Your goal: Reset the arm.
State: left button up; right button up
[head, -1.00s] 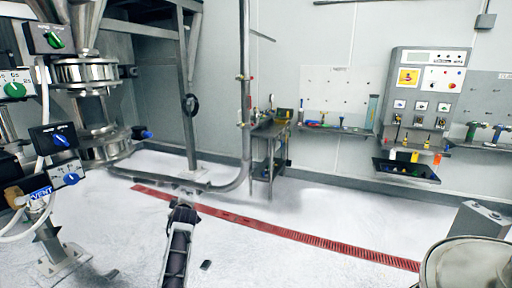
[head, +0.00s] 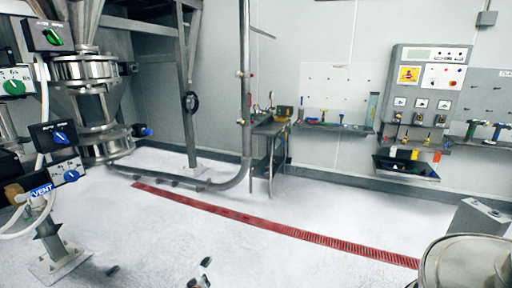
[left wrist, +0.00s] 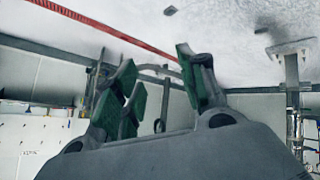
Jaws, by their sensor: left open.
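My left gripper (left wrist: 160,72) fills the lower middle of the left wrist view. Its dark fingers with green pads are spread apart, with nothing between them. That view is tipped over, with the floor at the top. In the head view, only a small dark and light piece shows at the bottom edge, left of centre; I cannot tell whether it is part of my left arm. My right gripper is in neither view.
Steel sifter equipment (head: 92,108) with control boxes (head: 53,137) stands at the left. A red floor grate (head: 270,225) crosses the white floor. A small bench (head: 268,130) and a wall panel (head: 425,88) are at the back. A round metal vessel (head: 468,265) is at the bottom right. The middle floor is clear.

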pick_arm(q)
jog(key=s+d+f+m+g+h, duration=0.1)
jog(key=s+f+m+g, duration=0.35)
jog(key=s+f, duration=2.15)
jog(key=s+a+f+m+g, duration=0.1)
jog(key=s+f, duration=0.1)
jog(key=s, duration=0.9)
jog(key=s+a+f+m+g, duration=0.1)
jog(key=s+f+m, duration=0.1)
jog(key=s, duration=1)
jog(key=s+a+f+m+g, duration=0.1)
jog(key=s+f, duration=0.3)
jog(key=s, duration=0.7)
jog(key=shift+s+m+g+h, duration=0.3)
jog(key=shift+s+m+g, duration=0.1)
jog(key=shift+m+g, duration=0.05)
